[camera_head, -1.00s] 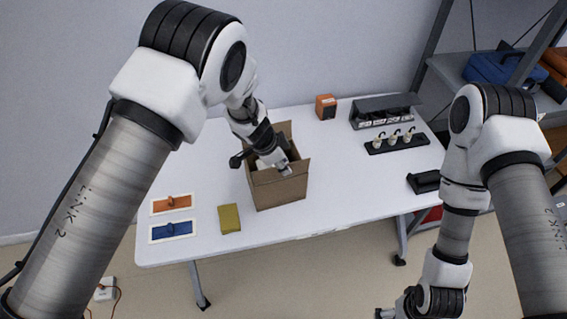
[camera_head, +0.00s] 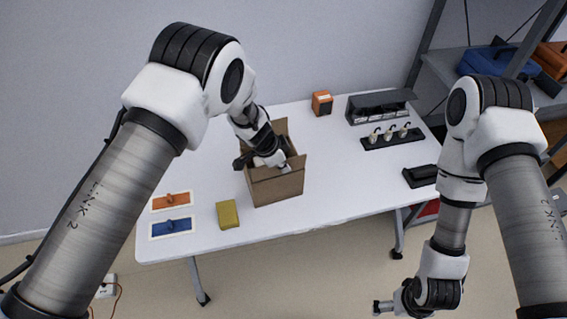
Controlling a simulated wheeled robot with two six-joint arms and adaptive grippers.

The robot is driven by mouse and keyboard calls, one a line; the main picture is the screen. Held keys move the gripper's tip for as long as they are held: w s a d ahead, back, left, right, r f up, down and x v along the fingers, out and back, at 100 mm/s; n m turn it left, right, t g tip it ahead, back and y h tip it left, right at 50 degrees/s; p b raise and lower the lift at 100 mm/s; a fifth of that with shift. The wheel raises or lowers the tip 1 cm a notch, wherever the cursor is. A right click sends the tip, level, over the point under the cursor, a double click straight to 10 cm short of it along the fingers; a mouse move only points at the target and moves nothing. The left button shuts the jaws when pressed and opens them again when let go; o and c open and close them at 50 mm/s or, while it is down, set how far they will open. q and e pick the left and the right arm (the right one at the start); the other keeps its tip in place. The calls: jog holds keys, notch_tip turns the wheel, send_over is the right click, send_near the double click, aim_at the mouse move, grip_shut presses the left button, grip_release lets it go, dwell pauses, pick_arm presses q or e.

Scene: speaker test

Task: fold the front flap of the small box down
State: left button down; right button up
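The small cardboard box (camera_head: 277,189) stands on the white table, its top open. A back flap stands up behind the opening, and the front wall faces me. My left gripper (camera_head: 268,160) is at the box's opening, over its left part, pointing down. Its fingers are small and partly hidden by the wrist and box, so I cannot tell whether they are open or shut, or whether they touch a flap. My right gripper (camera_head: 382,307) is low at the bottom, off the table's front edge, and too small to read.
On the white table (camera_head: 340,190) lie an orange panel (camera_head: 171,201), a blue panel (camera_head: 171,227) and a yellow block (camera_head: 228,214). An orange box (camera_head: 322,103), a dark rack (camera_head: 381,106), a black holder (camera_head: 392,138) and a black case (camera_head: 421,176) stand to the right.

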pick_arm(q)
jog(key=shift+w+a+r+g+p, duration=0.1)
jog(key=shift+w+r+g+p, duration=0.25)
jog(key=shift+p, duration=0.3)
jog(key=g+b, duration=0.1)
jog(key=b, duration=0.2)
jog(key=w+f+g+h+b, duration=0.1)
jog(key=g+b, duration=0.1)
jog(key=b, duration=0.1)
jog(key=n+g+h+b, duration=0.1)
jog(key=b, duration=0.3)
jog(key=shift+w+a+f+g, duration=0.25)
jog(key=shift+w+a+f, duration=0.1)
jog(key=shift+a+f, duration=0.05)
jog(key=shift+w+r+g+h+b, duration=0.1)
jog(key=shift+r+g+h+b, duration=0.15)
jog(key=shift+b, duration=0.5)
jog(key=shift+r, duration=0.1)
jog(key=c, duration=1.4)
grip_release()
jog(key=shift+o, duration=0.2)
